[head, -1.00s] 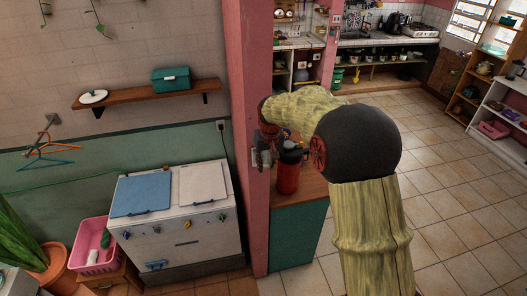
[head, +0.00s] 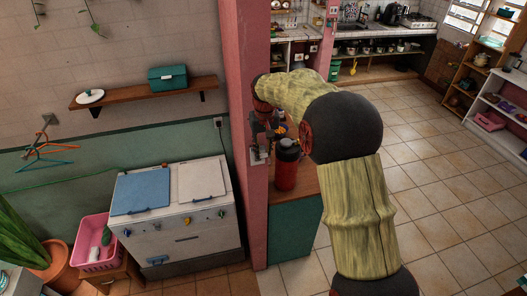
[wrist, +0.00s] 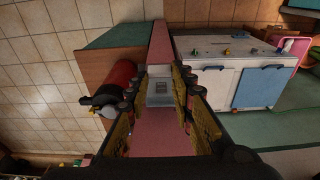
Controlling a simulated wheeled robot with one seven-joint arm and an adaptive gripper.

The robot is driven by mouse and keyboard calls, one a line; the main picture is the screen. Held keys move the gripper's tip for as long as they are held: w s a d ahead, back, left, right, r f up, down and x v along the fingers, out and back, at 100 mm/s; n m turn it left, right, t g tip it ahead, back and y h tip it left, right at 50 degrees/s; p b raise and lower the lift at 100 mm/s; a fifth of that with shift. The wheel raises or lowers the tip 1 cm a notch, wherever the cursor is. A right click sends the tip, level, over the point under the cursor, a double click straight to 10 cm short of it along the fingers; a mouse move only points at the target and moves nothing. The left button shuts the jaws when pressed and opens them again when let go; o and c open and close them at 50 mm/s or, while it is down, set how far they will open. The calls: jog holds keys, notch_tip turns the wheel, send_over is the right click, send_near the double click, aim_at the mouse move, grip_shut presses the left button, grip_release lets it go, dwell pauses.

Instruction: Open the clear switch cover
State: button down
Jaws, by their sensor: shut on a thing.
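The switch (wrist: 160,97), a small grey plate with a clear cover (wrist: 160,72), is on the pink pillar in the middle of the wrist view. The cover appears as a pale see-through piece at the plate's far end, between my fingertips. My gripper (wrist: 161,77) is shut on the cover, with one yellow-and-black finger on each side. In the head view the switch (head: 260,154) is on the pillar's face and my gripper (head: 259,132) is close against it. The cover's exact angle is too small to tell.
A red bottle with a black top (head: 286,170) stands on the wooden counter (head: 303,186) close to the right of the pillar (head: 252,220). The washer with blue and white lids (head: 180,215) stands to the left. Tiled floor on the right is clear.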

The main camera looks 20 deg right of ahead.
jog(key=shift+w+r, duration=0.2)
jog(key=shift+w, duration=0.05)
jog(key=c, duration=2)
grip_release()
jog(key=o, duration=0.3)
jog(key=shift+w+f, duration=0.2)
jog(key=shift+f, duration=0.05)
jog(key=shift+o, duration=0.8)
jog(key=shift+s, duration=0.2)
notch_tip(320, 180, up, 12)
jog(key=s, duration=0.1)
jog(key=shift+s, duration=0.2)
